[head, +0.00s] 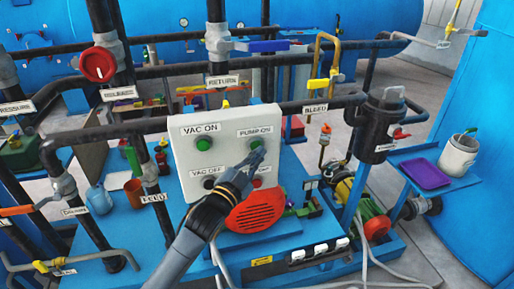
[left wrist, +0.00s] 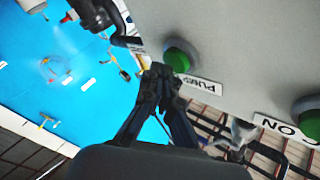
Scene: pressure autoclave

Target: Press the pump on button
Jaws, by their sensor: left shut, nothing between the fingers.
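The white control panel (head: 183,160) carries the green PUMP ON button (head: 255,143) at its upper right, with its label just above. My left gripper (head: 258,157) is shut and empty, its fingertips just below that button in the head view. In the left wrist view the shut fingertips (left wrist: 158,75) are close beside the green button (left wrist: 178,57) and the partly visible PUMP label (left wrist: 200,85). The button is not covered by the fingers. I cannot tell whether they touch it. My right gripper is not in view.
The green VAC ON button (head: 203,144) and the dark VAC OFF button (head: 209,182) are on the panel's left side. A red button (head: 257,182) is low on the right, partly hidden by my gripper. A red round grille (head: 257,211) is below. Dark pipes surround the panel.

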